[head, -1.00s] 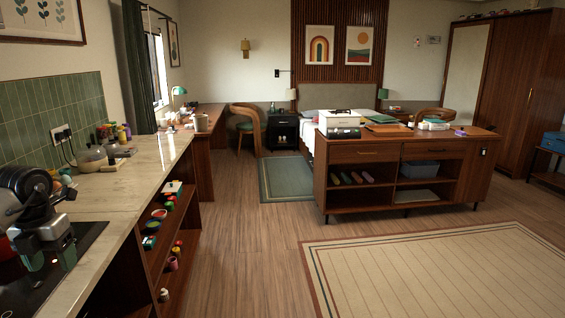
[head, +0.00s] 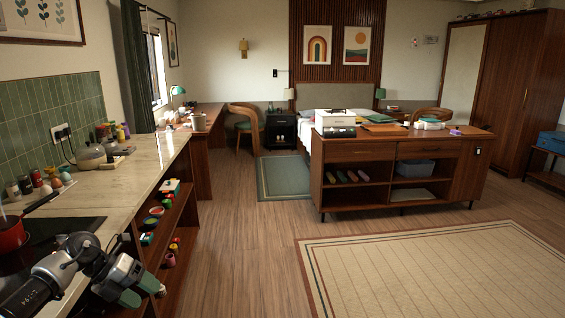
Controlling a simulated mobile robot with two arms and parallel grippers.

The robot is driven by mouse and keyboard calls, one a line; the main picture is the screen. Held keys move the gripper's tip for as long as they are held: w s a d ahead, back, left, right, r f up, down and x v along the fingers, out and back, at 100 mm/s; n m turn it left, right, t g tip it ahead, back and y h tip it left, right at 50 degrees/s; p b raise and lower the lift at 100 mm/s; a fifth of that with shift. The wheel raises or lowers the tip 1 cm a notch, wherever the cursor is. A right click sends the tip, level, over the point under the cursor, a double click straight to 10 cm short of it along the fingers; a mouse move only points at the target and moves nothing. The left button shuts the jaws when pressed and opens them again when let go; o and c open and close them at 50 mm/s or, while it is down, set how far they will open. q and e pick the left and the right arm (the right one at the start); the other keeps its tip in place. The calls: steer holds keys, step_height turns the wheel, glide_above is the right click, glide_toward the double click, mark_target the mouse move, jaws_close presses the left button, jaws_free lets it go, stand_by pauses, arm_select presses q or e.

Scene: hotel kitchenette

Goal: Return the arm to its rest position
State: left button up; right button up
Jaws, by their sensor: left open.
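My left gripper (head: 137,290) shows at the lower left of the head view, with its arm coming in from the bottom left corner. Its green-tipped fingers are apart, and nothing shows between them. It is in front of the counter's front edge, over the upper part of the open shelves. My right gripper is not in view.
A red pan (head: 12,234) stands on the black hob (head: 60,232). Open shelves (head: 178,215) below hold small items. The wooden floor (head: 240,240) is clear towards the rug (head: 430,265).

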arm_select(q)
steer(key=w+d+f+n+t+h, duration=0.1)
steer(key=d+f+n+t+h, duration=0.25)
steer(key=d+f, duration=0.4)
steer(key=s+a+f+n+t+y, duration=0.1)
steer(key=s+f+n+t+y, duration=0.3)
steer(key=f+n, duration=0.7)
steer(key=s+a+f+n+t+y, duration=0.1)
steer(key=s+f+n+t+y, duration=0.15)
steer(key=s+f+n, duration=0.9)
steer(key=s+f+n+g+y+p, duration=0.15)
steer(key=s+f+g+y, duration=0.3)
steer(key=s+f, duration=1.3)
steer(key=s+d+f+n+g, duration=0.1)
steer(key=s+f+n+g, duration=0.1)
steer(key=s, duration=0.8)
steer(key=s+d+f+n+g, duration=0.2)
steer(key=s+f+g, duration=0.2)
steer(key=s, duration=0.5)
steer(key=shift+s+f+n, duration=0.15)
steer(key=shift+s+n, duration=0.2)
